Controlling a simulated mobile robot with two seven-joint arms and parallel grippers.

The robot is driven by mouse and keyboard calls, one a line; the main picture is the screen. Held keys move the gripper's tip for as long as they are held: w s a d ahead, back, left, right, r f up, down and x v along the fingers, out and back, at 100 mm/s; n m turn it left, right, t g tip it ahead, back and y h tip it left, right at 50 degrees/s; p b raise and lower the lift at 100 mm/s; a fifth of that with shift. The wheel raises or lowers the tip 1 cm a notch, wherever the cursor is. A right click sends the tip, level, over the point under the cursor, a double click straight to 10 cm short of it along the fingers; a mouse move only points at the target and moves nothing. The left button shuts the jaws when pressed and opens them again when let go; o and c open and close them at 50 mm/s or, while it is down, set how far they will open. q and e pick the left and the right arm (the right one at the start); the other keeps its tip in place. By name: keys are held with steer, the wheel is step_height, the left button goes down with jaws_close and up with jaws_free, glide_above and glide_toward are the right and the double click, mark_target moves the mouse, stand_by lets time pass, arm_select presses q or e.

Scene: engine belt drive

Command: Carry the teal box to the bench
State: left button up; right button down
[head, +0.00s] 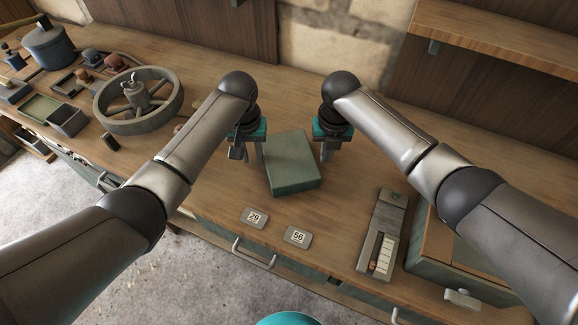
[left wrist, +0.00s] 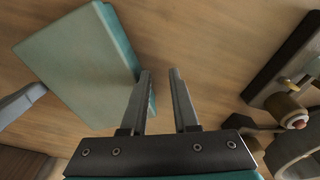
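The teal box (head: 293,165) lies flat on the wooden bench top (head: 345,215), between my two grippers. My left gripper (head: 249,152) is just left of the box, pointing down. In the left wrist view its fingers (left wrist: 161,92) are apart with only bench between them. The teal box (left wrist: 80,65) is beside one finger there; I cannot tell if they touch. My right gripper (head: 327,152) is just right of the box, pointing down. Its fingers overlap in the head view, so its opening is not clear.
A spoked wheel (head: 138,100) and small parts stand to the left. Number plates 29 (head: 255,218) and 56 (head: 297,236) lie in front of the box. A grey gauge block (head: 382,235) and a green case (head: 440,257) are at right. A shelf (head: 500,40) hangs at the back right.

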arm_select(q)
steer(key=shift+a, duration=0.1)
arm_select(e)
steer(key=c, duration=1.1)
jaws_free()
steer(key=shift+d+f, duration=0.1)
steer(key=shift+c, duration=0.2)
arm_select(q)
steer(key=shift+r, duration=0.1)
step_height(320, 180, up, 12)
steer(key=shift+s, duration=0.4)
arm_select(e)
step_height(320, 180, up, 12)
steer(key=s, duration=0.1)
